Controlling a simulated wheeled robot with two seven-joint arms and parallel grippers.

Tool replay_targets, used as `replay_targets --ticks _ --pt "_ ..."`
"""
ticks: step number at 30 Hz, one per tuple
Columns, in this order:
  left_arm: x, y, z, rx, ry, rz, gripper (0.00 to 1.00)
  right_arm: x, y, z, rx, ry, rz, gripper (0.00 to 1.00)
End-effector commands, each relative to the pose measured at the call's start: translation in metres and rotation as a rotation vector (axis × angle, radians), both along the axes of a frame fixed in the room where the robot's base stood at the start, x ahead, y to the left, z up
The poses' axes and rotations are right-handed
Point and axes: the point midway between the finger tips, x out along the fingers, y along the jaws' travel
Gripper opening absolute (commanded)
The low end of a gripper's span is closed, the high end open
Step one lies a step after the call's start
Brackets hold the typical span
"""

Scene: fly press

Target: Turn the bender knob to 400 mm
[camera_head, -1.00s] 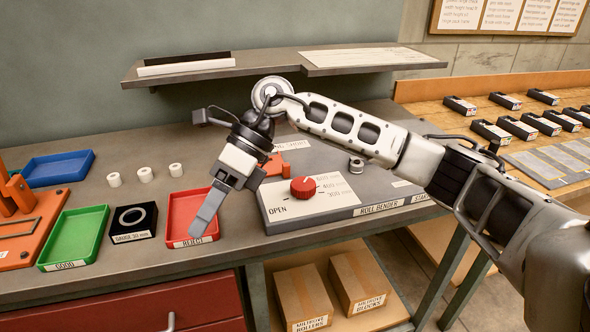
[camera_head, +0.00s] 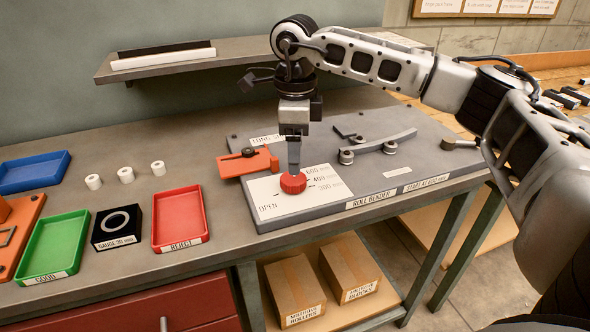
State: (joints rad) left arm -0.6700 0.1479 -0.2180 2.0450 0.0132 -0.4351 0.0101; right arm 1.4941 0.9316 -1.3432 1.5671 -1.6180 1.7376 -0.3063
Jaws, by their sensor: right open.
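The red bender knob (camera_head: 293,185) sits on the white dial plate (camera_head: 325,196) of the grey roll bender (camera_head: 400,180). The plate reads OPEN at lower left and has several number marks on the right, with 400 between two others. My right gripper (camera_head: 293,168) points straight down, with its fingertips at the top of the knob. It is open. I cannot tell whether the fingers touch the knob, and they hide part of its far side. The knob's pointer is too small to read. My left gripper is not in view.
An orange part (camera_head: 247,163) and a curved grey bar with rollers (camera_head: 380,145) lie beside the dial. A red tray (camera_head: 180,245), black gauge block (camera_head: 117,227), green tray (camera_head: 55,245) and white rings (camera_head: 126,175) stand left. A shelf (camera_head: 190,60) runs behind.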

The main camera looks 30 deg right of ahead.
Motion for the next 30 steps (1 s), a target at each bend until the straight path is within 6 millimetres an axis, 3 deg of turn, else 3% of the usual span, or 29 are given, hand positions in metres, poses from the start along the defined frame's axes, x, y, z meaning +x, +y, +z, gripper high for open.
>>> replay_targets --ticks 3,9,22,27,30 --pt "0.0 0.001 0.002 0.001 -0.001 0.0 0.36 -0.001 -0.001 -0.024 -0.001 0.003 -0.001 0.69" --pt "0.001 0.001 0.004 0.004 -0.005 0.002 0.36 0.0 0.0 -0.05 0.0 0.001 -0.001 0.69" --pt "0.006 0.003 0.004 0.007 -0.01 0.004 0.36 0.0 0.0 -0.06 0.001 -0.001 0.0 0.69" --pt "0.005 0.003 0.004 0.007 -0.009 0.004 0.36 0.0 0.0 -0.06 0.001 -0.001 0.0 0.24" --pt "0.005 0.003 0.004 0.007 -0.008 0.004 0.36 0.0 0.0 -0.06 0.001 -0.001 0.0 0.24"
